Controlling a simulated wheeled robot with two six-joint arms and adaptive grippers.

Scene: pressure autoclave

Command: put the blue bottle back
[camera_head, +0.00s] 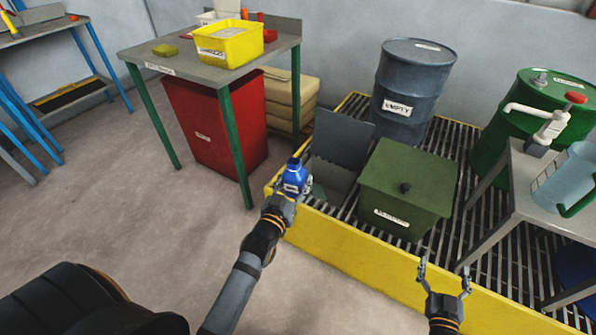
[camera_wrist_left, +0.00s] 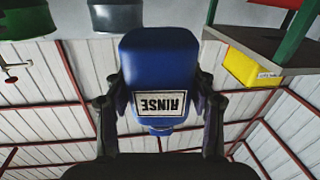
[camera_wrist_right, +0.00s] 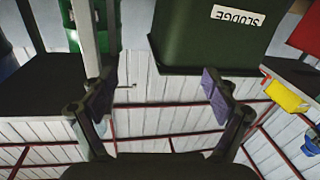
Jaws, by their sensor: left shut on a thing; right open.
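The blue bottle (camera_head: 295,176) is held in my left gripper (camera_head: 287,192) over the left corner of the yellow-edged grated platform in the head view. In the left wrist view the bottle (camera_wrist_left: 155,60) fills the middle, between both fingers, with an upside-down label reading RINSE. The bottle looks roughly upright in the head view; its lower part is hidden by the gripper. My right gripper (camera_head: 444,270) is open and empty in front of the platform's front edge. In the right wrist view its fingers (camera_wrist_right: 160,90) are wide apart with nothing between them.
The platform (camera_head: 340,246) carries a green SLUDGE bin (camera_head: 408,180), a grey open-lidded box (camera_head: 342,138), an EMPTY drum (camera_head: 410,90) and a green drum (camera_head: 490,140). A grey table (camera_head: 510,185) stands right.

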